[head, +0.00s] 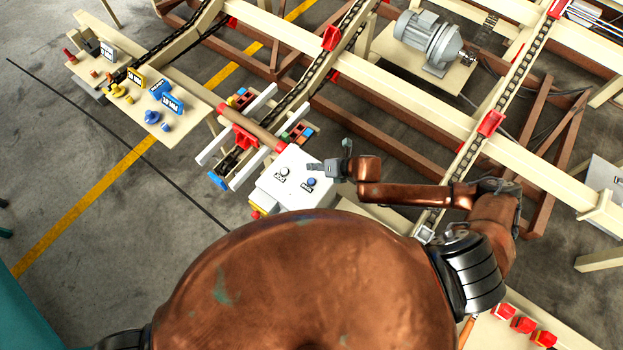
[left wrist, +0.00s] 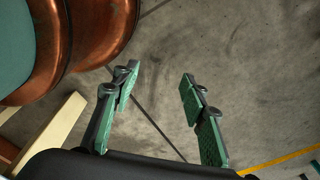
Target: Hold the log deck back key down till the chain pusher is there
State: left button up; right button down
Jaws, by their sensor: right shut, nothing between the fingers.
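A white control box (head: 272,197) stands below the middle of the head view. On its top are a pale round key (head: 283,171) and a blue key (head: 310,182), each with a small dark label too small to read surely. My right gripper (head: 311,167) is shut and empty over the box's right edge, close above the blue key; I cannot tell whether it touches. Red pusher blocks sit on the deck chains, one (head: 331,38) on the middle chain and one (head: 490,123) on the right chain. My left gripper (left wrist: 160,76) is open and empty above bare floor.
A brown log (head: 252,125) lies across the chain's near end, just behind the box. A side table (head: 190,110) with yellow and blue parts stands left. A grey motor (head: 428,40) is at the back.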

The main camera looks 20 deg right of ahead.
jog(key=b, duration=0.7)
send_over(313, 182)
notch_tip(313, 182, down, 7)
jog(key=shift+r, duration=0.1)
jog(key=shift+w+f+b, duration=0.1)
jog(key=shift+f+b, duration=0.25)
jog(key=shift+f, duration=0.6)
pick_arm(q)
notch_tip(313, 182, down, 8)
jog(key=w, duration=0.1)
jog(key=shift+r, duration=0.15)
jog(key=shift+w, duration=0.25)
pick_arm(e)
jog(key=shift+f, duration=0.15)
jog(key=shift+f, duration=0.35)
